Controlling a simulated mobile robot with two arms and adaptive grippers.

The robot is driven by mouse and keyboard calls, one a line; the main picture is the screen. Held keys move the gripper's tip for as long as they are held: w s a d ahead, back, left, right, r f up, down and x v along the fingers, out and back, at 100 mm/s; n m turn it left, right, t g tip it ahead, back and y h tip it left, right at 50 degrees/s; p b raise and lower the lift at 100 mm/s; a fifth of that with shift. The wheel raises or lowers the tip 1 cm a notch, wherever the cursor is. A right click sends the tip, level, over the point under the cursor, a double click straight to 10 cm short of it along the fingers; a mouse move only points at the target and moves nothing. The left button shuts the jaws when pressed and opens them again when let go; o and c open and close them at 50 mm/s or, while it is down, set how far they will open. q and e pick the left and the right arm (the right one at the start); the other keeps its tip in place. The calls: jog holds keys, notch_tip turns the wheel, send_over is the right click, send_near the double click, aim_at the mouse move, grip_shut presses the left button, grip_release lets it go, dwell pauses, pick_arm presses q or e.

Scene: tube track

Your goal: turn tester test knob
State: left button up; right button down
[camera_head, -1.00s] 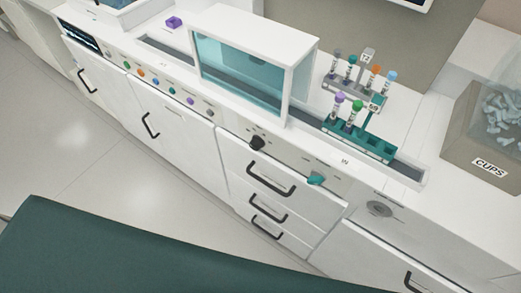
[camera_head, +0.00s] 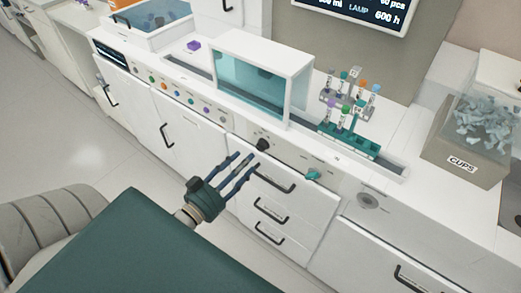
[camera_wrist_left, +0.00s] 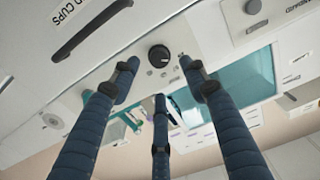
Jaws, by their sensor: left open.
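A black round knob (camera_head: 263,145) sits on the white front panel below the glass-fronted box (camera_head: 240,78). In the left wrist view the black knob (camera_wrist_left: 159,56) shows beyond the fingertips. A teal knob (camera_head: 313,174) is on the same panel, further right. My left gripper (camera_head: 246,161) has its dark blue fingers spread and empty, pointing toward the black knob. In the left wrist view the gripper (camera_wrist_left: 160,80) is open, with clear space between the fingers and the knob. My right gripper is not in view.
Drawer handles (camera_head: 274,183) stick out below the knobs. A teal tube rack (camera_head: 350,139) with capped tubes stands on the counter right of the box. A grey bin labelled CUPS (camera_head: 465,163) is at the far right. A row of coloured buttons lies on the left panel.

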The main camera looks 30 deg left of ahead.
aim_at(259, 148)
pick_arm(q)
jog(key=w, duration=0.6)
jog(key=shift+d+p, duration=0.25)
jog(key=shift+p, duration=0.05)
jog(key=shift+w, duration=0.55)
jog(key=shift+c, duration=1.1)
jog(key=c, duration=0.8)
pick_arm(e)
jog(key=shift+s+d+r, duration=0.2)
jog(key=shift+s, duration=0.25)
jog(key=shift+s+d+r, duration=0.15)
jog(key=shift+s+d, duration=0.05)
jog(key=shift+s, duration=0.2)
